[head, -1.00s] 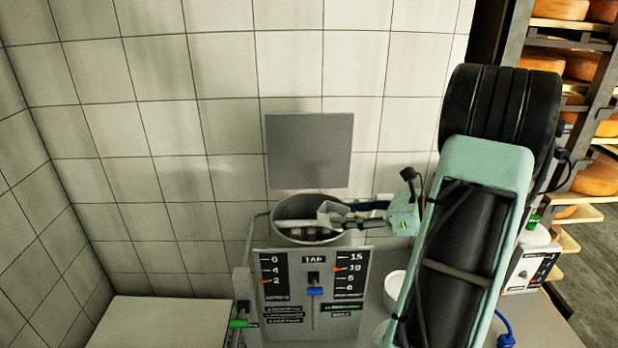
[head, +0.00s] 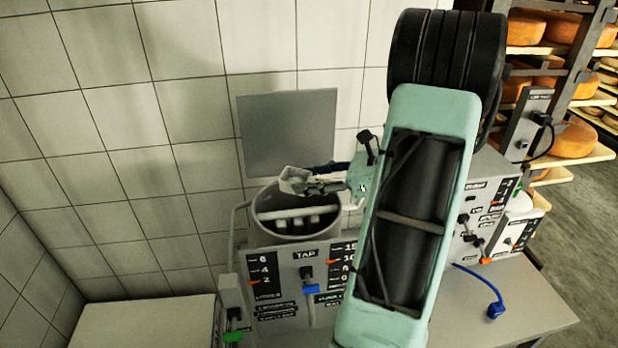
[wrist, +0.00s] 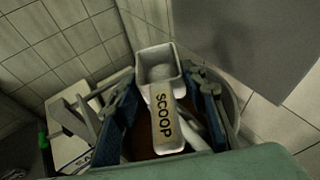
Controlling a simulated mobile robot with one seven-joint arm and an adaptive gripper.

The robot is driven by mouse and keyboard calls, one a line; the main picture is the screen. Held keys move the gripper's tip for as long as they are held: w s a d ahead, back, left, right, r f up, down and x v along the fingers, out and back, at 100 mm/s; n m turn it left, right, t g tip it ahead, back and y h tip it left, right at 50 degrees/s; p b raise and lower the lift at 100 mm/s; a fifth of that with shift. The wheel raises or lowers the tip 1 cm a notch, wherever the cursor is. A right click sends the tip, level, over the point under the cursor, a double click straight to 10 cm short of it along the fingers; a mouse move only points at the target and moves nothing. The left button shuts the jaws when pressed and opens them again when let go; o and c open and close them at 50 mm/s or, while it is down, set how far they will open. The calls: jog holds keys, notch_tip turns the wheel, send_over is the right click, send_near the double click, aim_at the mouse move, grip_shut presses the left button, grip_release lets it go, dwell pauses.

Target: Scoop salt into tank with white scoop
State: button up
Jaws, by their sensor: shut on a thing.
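The white scoop (head: 293,180), labelled SCOOP on its handle, is held by my gripper (head: 318,187). The fingers are shut on the handle, and the scoop's bowl faces away from my gripper. In the wrist view the scoop (wrist: 165,125) shows a pale rounded heap in its bowl, which looks like salt. The tank (head: 262,232) is a round grey vessel with pale bars inside, behind a TAP panel. The scoop appears above the tank's back rim in the head view. My arm hides the area right of the tank.
A control panel (head: 305,272) with a blue-handled tap fronts the tank. A grey plate (head: 287,134) is on the tiled wall behind. A white box top (head: 145,322) lies left. Machines (head: 487,205) and cheese shelves (head: 570,140) stand right.

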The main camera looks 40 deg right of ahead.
jog(key=shift+s+a+f+n+t+h, duration=0.15)
jog(key=shift+a+n+h, duration=0.1)
jog(key=shift+n, duration=0.15)
jog(key=shift+s+a+r+n+t+h, duration=0.15)
jog(key=shift+n+h, duration=0.1)
jog(key=shift+n, duration=0.15)
jog(key=shift+f+n+t+h+b, duration=0.35)
jog(key=shift+n+b, duration=0.15)
jog(key=shift+b, duration=0.35)
jog(key=shift+a+r+n+b, duration=0.15)
jog(key=shift+r+n+b, duration=0.15)
jog(key=shift+r, duration=0.1)
jog(key=shift+w+m+p, duration=0.1)
jog(key=shift+m+p, duration=0.4)
jog(key=shift+p, duration=0.75)
jog(key=shift+w+d+f+m, duration=0.1)
jog(key=shift+d+f+m, duration=0.05)
jog(key=shift+d+m, duration=0.15)
jog(key=shift+w+d+m+g+y, duration=0.15)
jog(key=shift+d+m+g+y, duration=0.05)
jog(key=shift+m+g+y, duration=0.35)
jog(key=shift+w+d+m+g+y, duration=0.15)
jog(key=shift+m+g+y, duration=0.2)
jog(key=shift+m, duration=0.3)
jog(key=shift+s, duration=0.1)
jog(key=shift+s, duration=0.1)
dwell(0.7)
